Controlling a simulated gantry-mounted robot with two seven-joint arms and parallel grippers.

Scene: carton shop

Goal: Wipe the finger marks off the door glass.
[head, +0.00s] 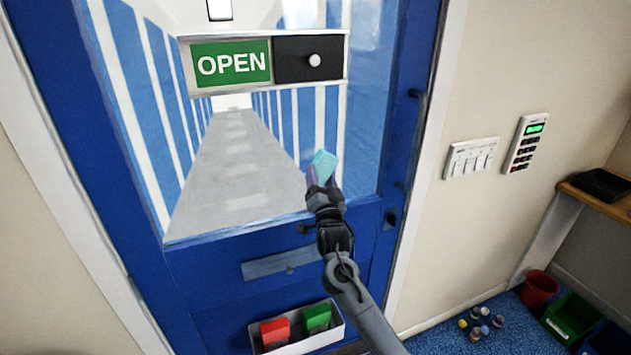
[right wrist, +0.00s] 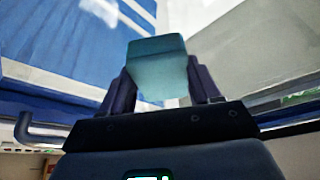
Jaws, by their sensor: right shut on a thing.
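The blue door has a tall glass pane (head: 228,185) with a corridor of blue and white stripes seen through it. My right gripper (head: 322,180) is shut on a teal block (head: 323,163), like a sponge or eraser, at the lower right of the glass. In the right wrist view the block (right wrist: 157,62) sits between the two dark fingers (right wrist: 162,88). I cannot tell whether it touches the glass. A faint pale haze shows on the glass by the block, and a whitish smudge (right wrist: 100,8) shows in the right wrist view. My left gripper is not in view.
An OPEN sign with a slider (head: 265,60) crosses the upper glass. A door handle (head: 415,130) stands at the right edge. A tray (head: 335,333) with red and green blocks hangs low on the door. A keypad (head: 526,143) and switches (head: 470,158) are on the right wall.

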